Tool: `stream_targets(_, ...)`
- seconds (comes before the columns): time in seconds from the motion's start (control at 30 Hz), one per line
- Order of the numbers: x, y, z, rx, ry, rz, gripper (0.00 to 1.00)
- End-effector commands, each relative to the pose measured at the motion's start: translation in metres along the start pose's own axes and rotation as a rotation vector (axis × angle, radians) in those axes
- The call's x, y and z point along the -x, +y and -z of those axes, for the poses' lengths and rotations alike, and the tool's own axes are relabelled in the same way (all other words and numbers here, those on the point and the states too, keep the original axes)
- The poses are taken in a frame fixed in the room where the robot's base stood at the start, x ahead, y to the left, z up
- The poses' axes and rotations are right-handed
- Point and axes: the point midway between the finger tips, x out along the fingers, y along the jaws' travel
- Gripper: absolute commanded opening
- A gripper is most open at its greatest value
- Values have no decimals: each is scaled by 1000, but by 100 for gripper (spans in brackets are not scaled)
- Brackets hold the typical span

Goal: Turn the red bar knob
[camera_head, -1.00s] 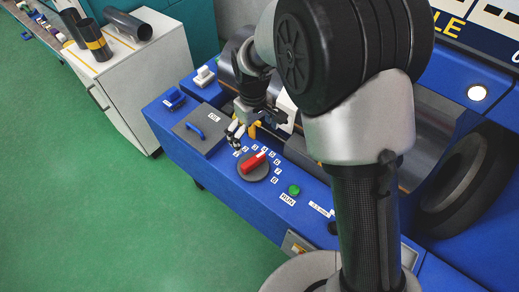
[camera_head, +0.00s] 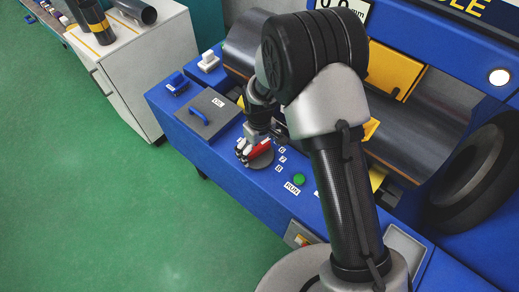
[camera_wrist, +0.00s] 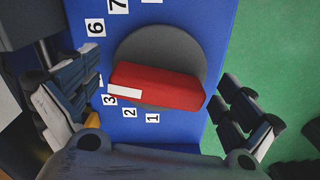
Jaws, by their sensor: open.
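The red bar knob (camera_wrist: 160,88) sits on a round grey dial (camera_wrist: 160,45) on the blue panel. Its bar lies nearly across the wrist view, and the white mark on its left end points near the label 3. The knob shows partly behind my gripper in the head view (camera_head: 262,150). My gripper (camera_wrist: 160,92) is open, with one finger left of the bar and the other right of it. I see gaps between both fingers and the bar. In the head view, my gripper (camera_head: 252,146) is right over the dial.
Number labels ring the dial. A green button (camera_head: 299,180) and a RUN label (camera_head: 292,189) lie nearer on the panel. A grey lid with a blue handle (camera_head: 198,116) is to the left. A large dark roller (camera_head: 425,120) lies behind the panel.

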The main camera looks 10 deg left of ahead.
Motion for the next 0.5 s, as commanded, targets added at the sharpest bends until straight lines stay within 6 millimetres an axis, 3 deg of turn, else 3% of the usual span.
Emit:
stream_targets(0.2, 0, 0, 0, 0, 1, 0, 100)
stream_targets(0.5, 0, 0, 0, 0, 0, 0, 81)
